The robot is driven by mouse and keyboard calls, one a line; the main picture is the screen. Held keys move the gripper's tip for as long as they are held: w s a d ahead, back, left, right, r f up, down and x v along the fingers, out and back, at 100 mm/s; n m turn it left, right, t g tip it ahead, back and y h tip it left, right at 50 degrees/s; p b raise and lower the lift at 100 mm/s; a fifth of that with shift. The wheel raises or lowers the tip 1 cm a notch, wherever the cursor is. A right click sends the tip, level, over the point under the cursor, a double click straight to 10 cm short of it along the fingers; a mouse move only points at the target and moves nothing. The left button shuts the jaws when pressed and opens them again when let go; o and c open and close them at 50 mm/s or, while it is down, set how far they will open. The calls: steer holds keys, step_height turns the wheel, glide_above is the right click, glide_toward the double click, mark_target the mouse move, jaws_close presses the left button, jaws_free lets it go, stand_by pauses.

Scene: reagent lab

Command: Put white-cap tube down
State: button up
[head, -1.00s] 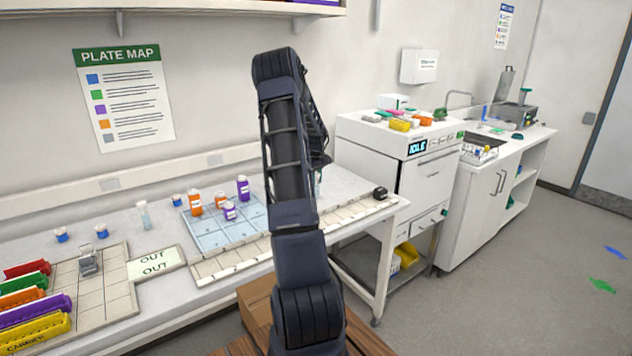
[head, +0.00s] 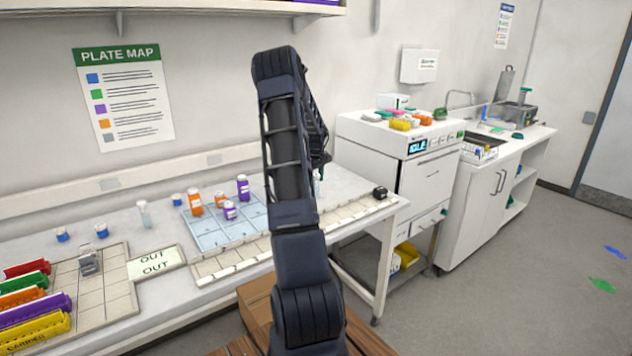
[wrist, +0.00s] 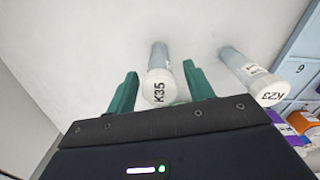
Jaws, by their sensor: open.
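A clear tube with a white cap marked K35 (wrist: 159,86) stands on the white bench top in the wrist view. My gripper (wrist: 160,70) is open, with one teal finger on each side of this tube and small gaps showing beside the cap. A second white-cap tube, marked K23 (wrist: 250,76), stands to the right, outside the fingers. In the head view my arm hides most of my gripper, and only a sliver of a tube (head: 317,187) shows just right of the arm.
A blue gridded plate map (head: 208,237) holds orange and purple vials. Another clear tube (head: 144,214) and blue-capped vials stand left of it. A tiled strip (head: 345,213) runs along the bench front, with a small black block (head: 380,193) at its right end.

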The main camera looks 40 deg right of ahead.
step_height(320, 180, up, 11)
steer(key=shift+a+r, duration=0.1)
steer(key=s+a+r+m+t, duration=0.1)
steer(key=s+a+r, duration=0.35)
steer(key=a, duration=0.45)
steer(key=s+a+r+t, duration=0.1)
steer(key=s+a+r, duration=0.35)
steer(key=a, duration=0.45)
steer(key=s+a+r+m, duration=0.1)
steer(key=s+a+r, duration=0.3)
steer(key=a, duration=0.5)
steer(key=s+a+f+t, duration=0.1)
steer(key=s+a, duration=0.7)
steer(key=s, duration=0.3)
steer(key=s+a+m+t, duration=0.1)
steer(key=s+a, duration=0.8)
steer(key=s, duration=0.2)
steer(key=shift+a+f+t, duration=0.2)
steer(key=shift+f+t, duration=0.1)
steer(key=shift+f, duration=0.1)
steer(key=shift+o, duration=0.6)
steer(key=shift+s, duration=0.1)
